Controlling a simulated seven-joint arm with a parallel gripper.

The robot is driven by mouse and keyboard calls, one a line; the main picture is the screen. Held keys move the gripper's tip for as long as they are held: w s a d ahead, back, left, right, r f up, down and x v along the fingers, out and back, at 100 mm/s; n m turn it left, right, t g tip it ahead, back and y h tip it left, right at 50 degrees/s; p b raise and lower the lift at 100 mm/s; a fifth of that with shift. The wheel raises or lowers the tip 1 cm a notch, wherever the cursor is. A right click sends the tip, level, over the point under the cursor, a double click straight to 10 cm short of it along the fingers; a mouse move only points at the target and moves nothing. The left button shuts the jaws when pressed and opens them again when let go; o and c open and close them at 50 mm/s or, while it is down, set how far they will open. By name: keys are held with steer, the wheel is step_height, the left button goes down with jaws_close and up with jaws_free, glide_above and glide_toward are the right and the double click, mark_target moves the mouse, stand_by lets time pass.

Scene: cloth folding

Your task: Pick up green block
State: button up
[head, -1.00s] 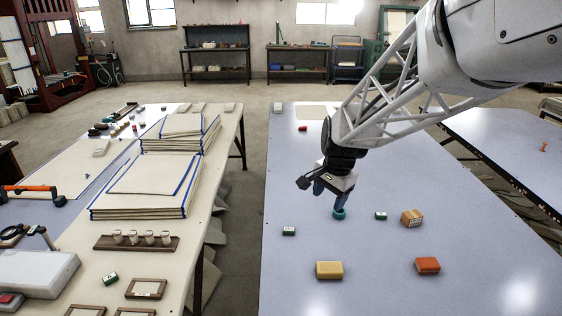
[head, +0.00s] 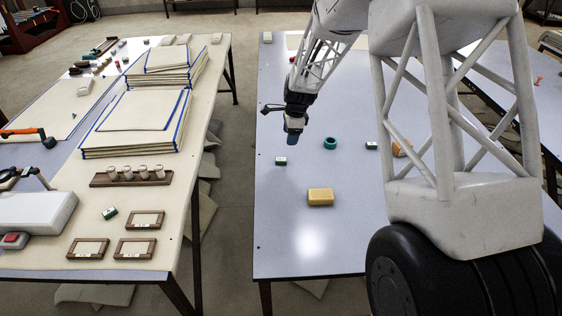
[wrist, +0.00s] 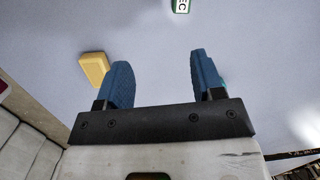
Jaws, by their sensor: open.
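A small dark green block (head: 280,161) with a white label lies on the right-hand table. A second green block (head: 371,146) lies further right, beyond the teal ring (head: 330,143). My gripper (head: 293,137) hangs above the table, near and slightly right of the first green block, apart from it. In the wrist view the blue fingers (wrist: 162,72) are spread with nothing between them. A green-edged block with white lettering (wrist: 182,5) is cut off by the top edge there, beyond the fingertips. I cannot tell which green block it is.
A yellow block (head: 320,197) lies nearer on the same table; a tan block (head: 402,148) is partly hidden by my arm. Another green block (head: 110,213) lies on the left table (head: 190,225), near wooden frames. The right table's near-left part is clear.

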mark_target(281, 159)
steer(key=w+f, duration=0.1)
steer(key=f, duration=0.1)
steer(key=w+a+f+m, duration=0.1)
steer(key=w+f, duration=0.1)
steer(key=f, duration=0.1)
steer(key=w+a+f+m, duration=0.1)
steer(key=f, duration=0.2)
steer(key=shift+w, duration=0.25)
steer(key=shift+a+f, duration=0.15)
steer(key=shift+f, duration=1.05)
steer(key=shift+f, duration=0.15)
steer(key=shift+a+f, duration=0.2)
steer(key=shift+f, duration=1.05)
steer(key=shift+a+f, duration=0.15)
steer(key=shift+f, duration=1.05)
steer(key=shift+c, duration=0.4)
steer(key=c, duration=0.9)
